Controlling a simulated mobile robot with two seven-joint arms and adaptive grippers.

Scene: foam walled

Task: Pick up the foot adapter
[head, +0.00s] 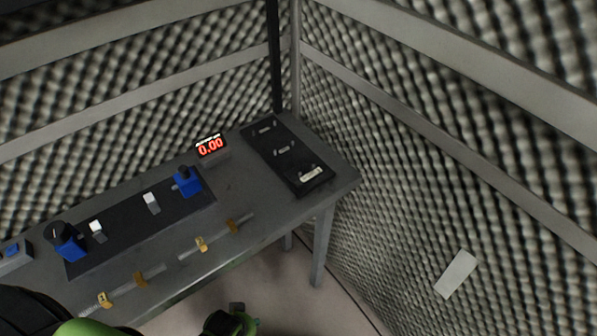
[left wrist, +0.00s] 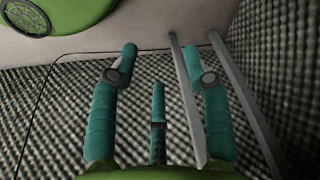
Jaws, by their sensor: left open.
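I cannot tell for sure which piece is the foot adapter. A black tray (head: 262,153) at the right end of the grey table holds small parts. A pale part (head: 311,174) lies at its near end, a small grey part (head: 284,149) in its middle and another grey part (head: 264,130) at its far end. My left gripper (left wrist: 161,49) shows in the left wrist view with its teal fingers spread and nothing between them. It faces the floor and foam wall, with no small part in sight there. My right gripper is not in view.
The table (head: 237,196) also bears a red 0.00 display (head: 210,147), a dark board with blue fixtures (head: 188,182) (head: 67,241) and white blocks, and yellow-brown clips (head: 200,243) along the front. Foam walls (head: 440,150) close in behind and right. A pale plate (head: 455,274) is on the right wall.

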